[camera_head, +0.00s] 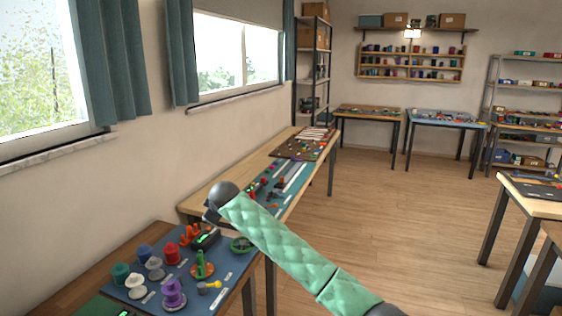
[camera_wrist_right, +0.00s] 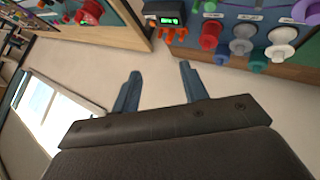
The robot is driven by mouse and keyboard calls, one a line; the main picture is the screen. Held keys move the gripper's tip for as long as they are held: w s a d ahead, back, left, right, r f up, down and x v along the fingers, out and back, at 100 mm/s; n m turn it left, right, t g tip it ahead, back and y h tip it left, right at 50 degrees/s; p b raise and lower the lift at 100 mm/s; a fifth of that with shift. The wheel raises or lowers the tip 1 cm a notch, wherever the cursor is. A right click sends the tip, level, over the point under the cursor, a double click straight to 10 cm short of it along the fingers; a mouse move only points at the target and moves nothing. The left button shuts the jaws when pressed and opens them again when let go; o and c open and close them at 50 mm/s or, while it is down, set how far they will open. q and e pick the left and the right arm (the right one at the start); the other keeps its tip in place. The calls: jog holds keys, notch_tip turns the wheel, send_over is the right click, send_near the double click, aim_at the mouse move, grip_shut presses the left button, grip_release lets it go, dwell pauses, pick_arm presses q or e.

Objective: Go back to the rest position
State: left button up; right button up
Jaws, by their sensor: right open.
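My right arm, in a green padded sleeve, reaches in from the lower right of the head view to a dark rounded wrist above the near table's back edge. My right gripper (camera_wrist_right: 158,84) shows in the right wrist view with its two dark fingers apart and nothing between them. The fingers point toward the pale wall and the table edge. Colored spools stand on the blue mat (camera_head: 226,284): a purple spool (camera_head: 173,293), a red spool (camera_head: 172,253) and several others. The red spool also shows in the wrist view (camera_wrist_right: 210,36). My left gripper is out of view.
A black device with a green display (camera_head: 205,238) and orange pegs (camera_head: 189,234) sit on the near table. A long wooden table (camera_head: 222,180) runs along the window wall behind it. The wooden floor (camera_head: 400,215) is open to the right.

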jog(key=s+d+f+m+t, duration=0.25)
jog(key=d+f+m, duration=0.45)
jog(key=d+f, duration=0.85)
jog(key=s+d+f+m+g+h, duration=0.1)
jog(key=s+d+f+m, duration=0.1)
jog(key=s+d+f, duration=0.7)
jog(key=s+d+f+m+g+h, duration=0.15)
jog(key=s+d+f, duration=0.35)
jog(key=f, duration=0.8)
jog(key=s+d+f+g, duration=0.1)
jog(key=s+d+f, duration=0.2)
jog(key=s+f, duration=0.35)
jog(key=s+d+f+m+g+h, duration=0.1)
jog(key=s+d+f, duration=0.1)
jog(key=s+f, duration=0.5)
jog(key=s+d+f+g, duration=0.1)
jog(key=s+d+f, duration=0.2)
jog(key=s+f, duration=0.35)
jog(key=s+f+g, duration=0.1)
jog(key=s+f, duration=0.2)
jog(key=s, duration=0.6)
jog(key=s+d+f+g, duration=0.1)
jog(key=s+f, duration=0.2)
jog(key=s, duration=0.6)
jog(key=s+d+f+g, duration=0.1)
jog(key=s+f+g, duration=0.1)
jog(key=s, duration=0.7)
jog(key=shift+s+f, duration=0.2)
jog(key=shift+f, duration=0.6)
